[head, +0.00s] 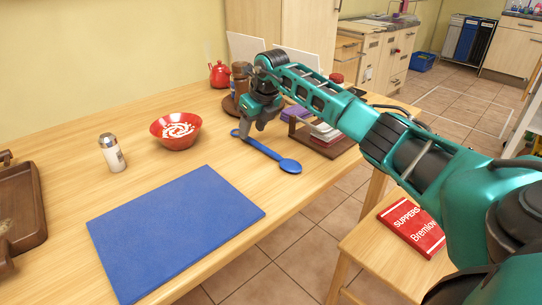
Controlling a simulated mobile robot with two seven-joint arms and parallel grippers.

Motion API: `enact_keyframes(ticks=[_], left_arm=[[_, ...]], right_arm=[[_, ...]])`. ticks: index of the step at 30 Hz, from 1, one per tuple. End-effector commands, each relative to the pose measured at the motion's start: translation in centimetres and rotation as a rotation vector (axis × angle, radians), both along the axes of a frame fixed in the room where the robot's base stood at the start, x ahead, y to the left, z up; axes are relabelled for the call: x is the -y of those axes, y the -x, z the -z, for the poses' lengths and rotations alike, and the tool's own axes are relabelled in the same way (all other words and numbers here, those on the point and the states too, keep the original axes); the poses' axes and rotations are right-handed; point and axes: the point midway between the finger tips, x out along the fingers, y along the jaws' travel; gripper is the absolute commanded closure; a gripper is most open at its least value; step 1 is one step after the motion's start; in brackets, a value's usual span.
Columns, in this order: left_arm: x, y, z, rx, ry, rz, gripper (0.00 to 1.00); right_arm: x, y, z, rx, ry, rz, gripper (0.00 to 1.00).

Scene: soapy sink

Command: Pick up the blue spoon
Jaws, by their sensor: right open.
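The blue spoon (268,151) lies on the wooden table near its right edge, with its bowl towards the viewer and its handle running away to the left. My right gripper (252,131) is above the handle's far part, fingers pointing down and very close to it. The gripper is open, and I cannot tell whether the fingers touch the handle or sit around it. Part of the handle is hidden behind the fingers. My left gripper is not in the head view.
A blue board (176,232) lies at the front of the table (75,165). A red bowl (176,130), a shaker (112,152) and a brown tray (20,205) stand to the left. A wooden holder (330,148) is right of the spoon. A red book (411,226) lies on a stool.

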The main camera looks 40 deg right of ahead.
Motion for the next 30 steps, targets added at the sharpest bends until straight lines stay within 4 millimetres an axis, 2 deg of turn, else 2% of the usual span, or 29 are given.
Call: enact_keyframes(ticks=[4, 7, 15, 23, 30], left_arm=[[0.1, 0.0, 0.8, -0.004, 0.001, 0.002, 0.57], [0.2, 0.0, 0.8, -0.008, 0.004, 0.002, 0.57], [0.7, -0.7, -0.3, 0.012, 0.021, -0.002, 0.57], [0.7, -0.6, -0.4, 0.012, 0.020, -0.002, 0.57], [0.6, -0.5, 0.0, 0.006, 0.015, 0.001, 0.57]], right_arm=[[-0.1, -1.0, 2.0, -0.001, -0.002, 0.000, 0.51], [-0.1, -1.4, 2.8, 0.000, 0.000, 0.000, 0.51], [0.0, -1.5, 2.9, 0.001, 0.000, -0.001, 0.51], [0.0, -1.4, 3.0, 0.000, 0.001, -0.001, 0.51], [0.0, -1.4, 3.0, 0.000, 0.001, -0.001, 0.72]])
